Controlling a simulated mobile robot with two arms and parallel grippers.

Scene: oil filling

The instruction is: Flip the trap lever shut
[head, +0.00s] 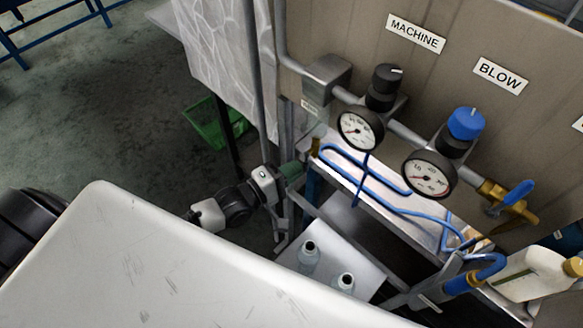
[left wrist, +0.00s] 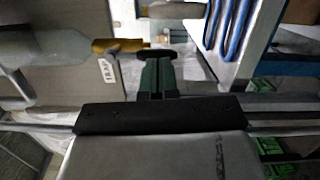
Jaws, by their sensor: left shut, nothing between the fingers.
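My left gripper (head: 294,172) reaches in from the left, its green fingers shut and empty, close to a small brass fitting (head: 316,146) low on the panel. In the left wrist view the green fingers (left wrist: 157,76) point at a black end piece (left wrist: 158,55) of the brass fitting (left wrist: 118,45), which is probably the trap lever. A white TRAP label (left wrist: 107,71) sits beside it. I cannot tell whether the fingers touch it, nor the lever's exact angle. My right gripper is not in view.
Two gauges (head: 361,132) (head: 429,174) with knobs are on the pipe above. A shelf with blue tubing (head: 372,178) lies right of the gripper. Small bottles (head: 309,256) (head: 346,284) stand on a lower plate. A white bottle (head: 532,274) is at the right. A green crate (head: 206,124) stands behind.

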